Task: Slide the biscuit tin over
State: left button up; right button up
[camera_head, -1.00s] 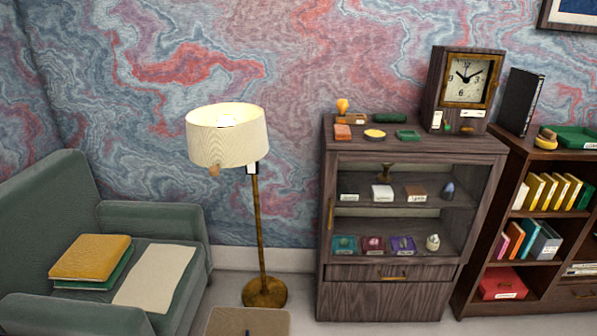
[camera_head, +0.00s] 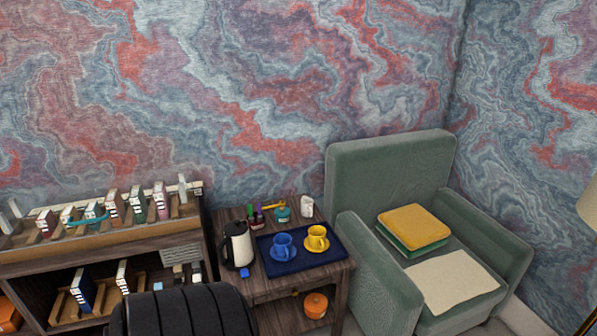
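No object is clearly marked as the biscuit tin. A round orange lidded container (camera_head: 315,305) stands on the lower shelf of the small wooden side table (camera_head: 340,277), near the bottom of the view; it may be the tin, but I cannot tell for sure. Neither of my grippers is in view.
The side table's top holds a kettle (camera_head: 238,246) and a dark blue tray (camera_head: 287,266) with a blue cup (camera_head: 283,246) and a yellow cup (camera_head: 316,238). A green armchair (camera_head: 388,155) stands to its right. A black chair back (camera_head: 180,312) and a bookshelf (camera_head: 110,240) are at left.

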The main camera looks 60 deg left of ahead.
aim_at(311, 315)
jog(key=u, duration=1.8)
